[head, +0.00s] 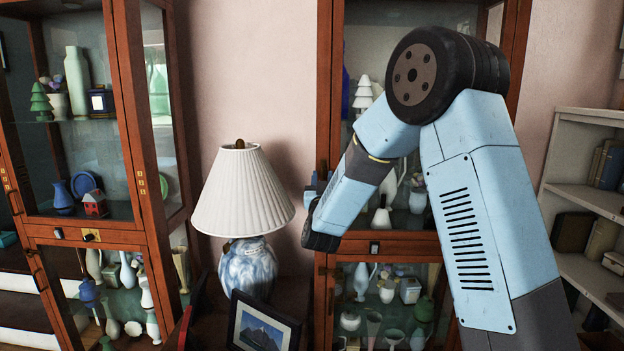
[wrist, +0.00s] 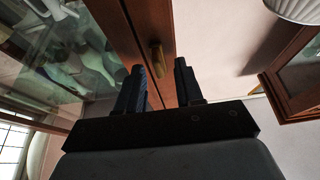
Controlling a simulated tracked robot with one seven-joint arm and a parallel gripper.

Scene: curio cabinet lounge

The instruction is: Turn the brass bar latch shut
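The brass bar latch (wrist: 157,58) shows in the wrist view on the reddish-brown wooden frame (wrist: 158,20) of a glass-fronted cabinet. Its long side runs roughly along the frame. My gripper (wrist: 160,66) is open, with its two dark fingers apart. In the head view my arm reaches across the middle cabinet (head: 326,90), and I cannot make out this latch there.
A lamp with a white pleated shade (head: 243,192) stands left of my arm, with a framed picture (head: 262,328) in front of it. Another glass cabinet (head: 128,100) is at the left. A pale bookshelf (head: 590,113) stands at the right. Vases and small ornaments fill the cabinets.

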